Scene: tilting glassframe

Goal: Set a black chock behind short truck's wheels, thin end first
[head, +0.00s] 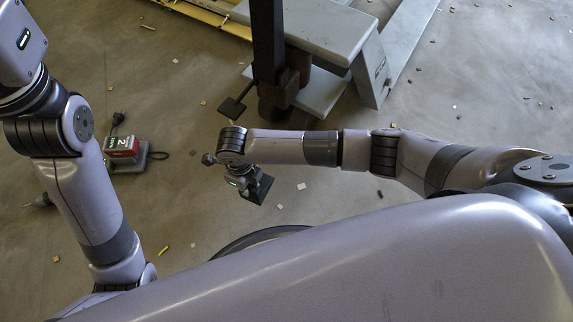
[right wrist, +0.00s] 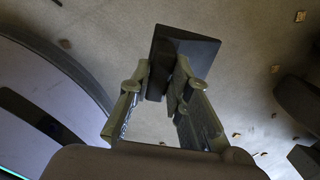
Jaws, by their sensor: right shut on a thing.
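A black chock (head: 260,187) is held in my right gripper (head: 248,184), low over the floor in the middle of the head view. In the right wrist view the chock (right wrist: 200,50) sits between the two fingers of my right gripper (right wrist: 163,85), which are shut on it. Its broad dark face points away from the palm. The grey pallet truck (head: 315,28) stands beyond the gripper, with its dark column and wheel area (head: 278,95) nearest to me. The chock is apart from it. My wrist and forearm hide part of the floor between. My left gripper is out of view.
A red and white box-like device (head: 122,150) with a dark base and cable lies on the floor at the left. A black pedal-like plate (head: 232,107) juts from the truck. A yellow frame (head: 205,14) lies at the back. Small scraps dot the otherwise open floor.

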